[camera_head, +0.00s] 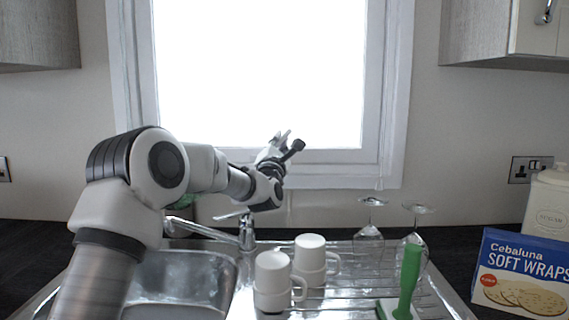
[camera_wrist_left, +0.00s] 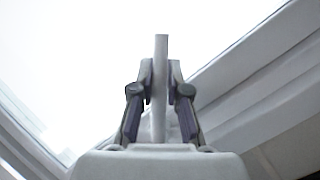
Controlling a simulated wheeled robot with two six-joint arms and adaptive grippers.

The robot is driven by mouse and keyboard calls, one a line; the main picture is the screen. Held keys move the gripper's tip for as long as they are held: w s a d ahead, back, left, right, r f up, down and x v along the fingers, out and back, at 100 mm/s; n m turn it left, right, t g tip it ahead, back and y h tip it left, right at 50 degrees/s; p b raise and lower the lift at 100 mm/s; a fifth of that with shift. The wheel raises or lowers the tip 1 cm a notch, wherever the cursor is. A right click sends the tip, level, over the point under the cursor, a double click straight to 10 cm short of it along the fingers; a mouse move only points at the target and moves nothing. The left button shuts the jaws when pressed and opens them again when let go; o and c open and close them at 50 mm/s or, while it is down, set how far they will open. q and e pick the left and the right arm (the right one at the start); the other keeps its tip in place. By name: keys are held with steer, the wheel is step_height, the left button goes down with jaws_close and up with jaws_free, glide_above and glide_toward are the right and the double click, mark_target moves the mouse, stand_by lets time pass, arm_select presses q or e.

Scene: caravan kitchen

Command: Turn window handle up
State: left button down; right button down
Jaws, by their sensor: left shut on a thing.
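The white window (camera_head: 260,75) stands behind the sink, very bright with daylight. My left gripper (camera_head: 279,141) is at the lower part of its frame, right of the middle. In the left wrist view my left gripper (camera_wrist_left: 161,85) is shut on the pale, bar-shaped window handle (camera_wrist_left: 160,62), with one dark finger on each side. The handle sticks out past the fingertips, and its base is hidden behind the gripper. In the head view the handle is hard to tell from the gripper. My right gripper is not in view.
Below my left arm are the steel sink (camera_head: 180,285) and tap (camera_head: 246,232). Two white mugs (camera_head: 272,280), upturned glasses (camera_head: 368,240) and a green-handled brush (camera_head: 408,280) stand on the drainer. A blue wraps box (camera_head: 520,270) is at right. Wall cupboards (camera_head: 490,35) flank the window.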

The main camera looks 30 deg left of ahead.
arm_select(q)
steer(key=a+n+y+b, duration=0.1)
steer(key=n+b, duration=0.1)
steer(key=n, duration=0.1)
steer(key=s+a+r+n+g+y+b, duration=0.1)
steer(key=n+y+b, duration=0.1)
steer(key=a+n+g+y+b, duration=0.1)
steer(key=n, duration=0.2)
steer(key=shift+s+r+n+y+b, duration=0.3)
steer(key=shift+s+r+y+b, duration=0.05)
steer(key=shift+y+b, duration=0.05)
steer(key=shift+s+a+r+n+g+y+b, duration=0.15)
steer(key=shift+a+n+g+y+b, duration=0.2)
steer(key=shift+n, duration=0.4)
steer(key=shift+s+a+r+n+g+y+b, duration=0.1)
steer(key=shift+s+a+n+g+y+b, duration=0.15)
steer(key=shift+n+g+b, duration=0.4)
steer(key=shift+s+a+r+n+g+y+b, duration=0.1)
steer(key=shift+a+n+y+b, duration=0.25)
steer(key=shift+n, duration=0.55)
steer(key=c, duration=1.1)
jaws_free()
steer(key=shift+f, duration=0.1)
steer(key=shift+c, duration=0.2)
steer(key=v, duration=1.2)
steer(key=shift+s, duration=0.1)
